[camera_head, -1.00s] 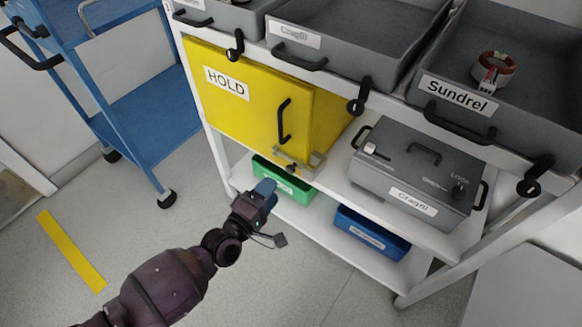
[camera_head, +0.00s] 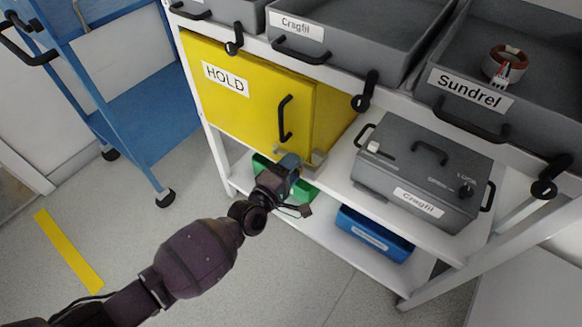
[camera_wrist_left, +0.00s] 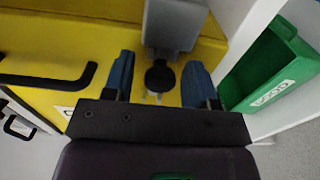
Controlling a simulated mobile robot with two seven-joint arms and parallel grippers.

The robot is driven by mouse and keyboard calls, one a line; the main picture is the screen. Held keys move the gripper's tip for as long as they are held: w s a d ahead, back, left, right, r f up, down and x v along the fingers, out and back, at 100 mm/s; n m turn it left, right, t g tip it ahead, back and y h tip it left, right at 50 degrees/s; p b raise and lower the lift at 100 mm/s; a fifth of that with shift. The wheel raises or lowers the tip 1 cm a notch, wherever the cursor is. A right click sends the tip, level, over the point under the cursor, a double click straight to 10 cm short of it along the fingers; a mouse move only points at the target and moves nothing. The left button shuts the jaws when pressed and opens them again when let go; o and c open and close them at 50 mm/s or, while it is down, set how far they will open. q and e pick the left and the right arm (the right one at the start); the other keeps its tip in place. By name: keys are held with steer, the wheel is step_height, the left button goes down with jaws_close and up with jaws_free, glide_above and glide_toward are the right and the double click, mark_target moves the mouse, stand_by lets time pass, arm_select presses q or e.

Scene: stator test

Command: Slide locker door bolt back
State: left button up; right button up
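The yellow locker (camera_head: 245,95) with a HOLD label stands on the shelf unit, its door closed. A black handle (camera_head: 285,119) is on the door. The grey bolt (camera_head: 318,158) sits at the door's lower right edge, partly hidden by my gripper in the head view. My left gripper (camera_head: 292,163) is at the bolt. In the left wrist view, the blue fingers of my left gripper (camera_wrist_left: 159,80) are open. The bolt's dark round knob (camera_wrist_left: 160,77) appears between them, with gaps on both sides. The grey bolt body (camera_wrist_left: 173,25) is just beyond. My right gripper is out of view.
A green bin (camera_head: 262,163) and a blue bin (camera_head: 372,234) are on the lower shelf. A grey lidded box (camera_head: 425,170) stands right of the locker. Grey trays (camera_head: 350,35) are above. A blue cart (camera_head: 150,110) stands left; the floor between is clear.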

arm_select(q)
jaws_close()
steer(key=shift+w+a+f, duration=0.1)
steer(key=shift+a, duration=0.15)
steer(key=shift+w+a+b, duration=0.6)
steer(key=shift+w+a, duration=0.25)
steer(key=shift+a, duration=0.2)
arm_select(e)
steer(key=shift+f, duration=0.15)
arm_select(q)
steer(key=shift+o, duration=0.6)
jaws_free()
steer(key=shift+s, duration=0.1)
steer(key=p+v, duration=0.1)
steer(key=v, duration=0.9)
steer(key=shift+s+a+p, duration=0.25)
steer(key=shift+p, duration=0.1)
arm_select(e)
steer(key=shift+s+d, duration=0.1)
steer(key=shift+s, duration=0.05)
